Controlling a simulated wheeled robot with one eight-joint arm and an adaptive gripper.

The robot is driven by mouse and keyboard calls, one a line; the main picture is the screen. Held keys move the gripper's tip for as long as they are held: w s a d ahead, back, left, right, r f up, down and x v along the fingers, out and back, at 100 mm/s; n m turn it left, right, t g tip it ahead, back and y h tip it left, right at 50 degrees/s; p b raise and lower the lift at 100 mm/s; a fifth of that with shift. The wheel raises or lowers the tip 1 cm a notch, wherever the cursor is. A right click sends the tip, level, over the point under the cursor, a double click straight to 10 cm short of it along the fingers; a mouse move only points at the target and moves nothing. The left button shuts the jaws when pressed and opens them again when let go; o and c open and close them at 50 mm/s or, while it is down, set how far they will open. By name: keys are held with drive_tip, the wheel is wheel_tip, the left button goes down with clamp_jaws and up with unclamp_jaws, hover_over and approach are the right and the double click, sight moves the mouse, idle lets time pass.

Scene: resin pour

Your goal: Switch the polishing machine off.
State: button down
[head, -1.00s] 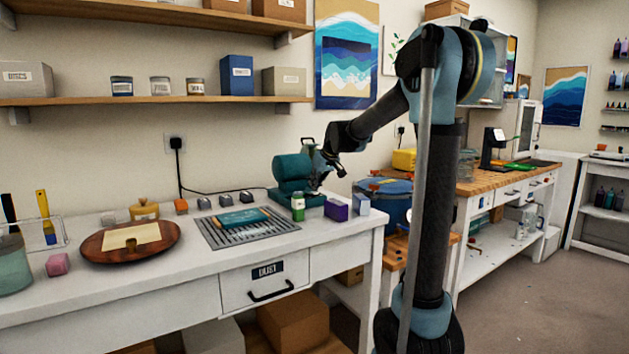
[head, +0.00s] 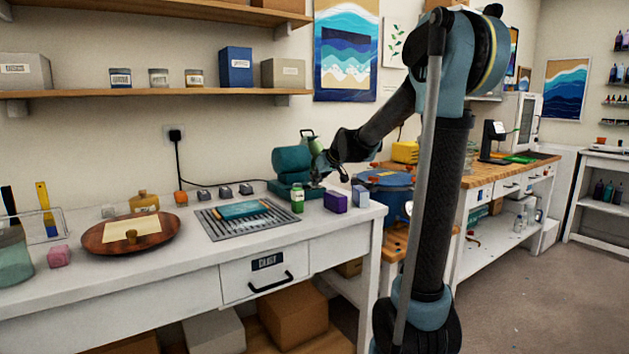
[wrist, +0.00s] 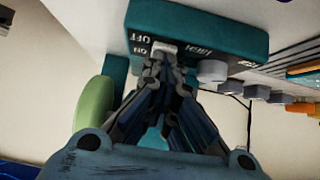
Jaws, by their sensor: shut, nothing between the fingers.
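The teal polishing machine (head: 291,162) stands at the back right of the white bench. In the wrist view, the front of its teal base (wrist: 228,42) shows upside down, with ON and OFF lettering beside a pale switch (wrist: 166,46) and a round grey knob (wrist: 212,71). My gripper (wrist: 165,56) is shut and empty, its fingertips at the switch's edge. They partly cover the switch, so I cannot tell its position or whether they touch it. In the head view my gripper (head: 318,178) is in front of the machine's right part.
A slotted grille (head: 225,232) lies to the left. A blue drum (head: 392,199) stands to the right.

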sight(317, 189)
drive_tip(key=shift+s+d+f, duration=0.1)
drive_tip(key=shift+s+f, duration=0.05)
drive_tip(key=shift+f, duration=0.1)
drive_tip(key=shift+w+a+r, duration=0.3)
drive_tip(key=shift+w+a, duration=0.15)
drive_tip(key=shift+w, duration=0.1)
drive_tip(key=shift+w+r, duration=0.2)
drive_tip(key=r, duration=0.1)
drive_tip(key=s+r, duration=0.1)
drive_tip(key=d+r, duration=0.1)
drive_tip(key=r, duration=0.1)
drive_tip(key=shift+s, duration=0.35)
drive_tip(key=f+v, duration=0.1)
drive_tip(key=v, duration=0.8)
drive_tip(key=s+d+f+m+g+h, duration=0.1)
drive_tip(key=s+d+f+m+g, duration=0.1)
drive_tip(key=s+d+f, duration=0.3)
drive_tip(key=s+d+f+m+g+h, duration=0.2)
drive_tip(key=s+d+f, duration=0.3)
drive_tip(key=s+f, duration=0.9)
drive_tip(key=s+d+f+m+g+h, duration=0.2)
drive_tip(key=s+d+f, duration=0.4)
drive_tip(key=s, duration=1.3)
wheel_tip(317, 189, down, 4)
drive_tip(key=shift+f+m, duration=0.25)
drive_tip(key=shift+m, duration=0.05)
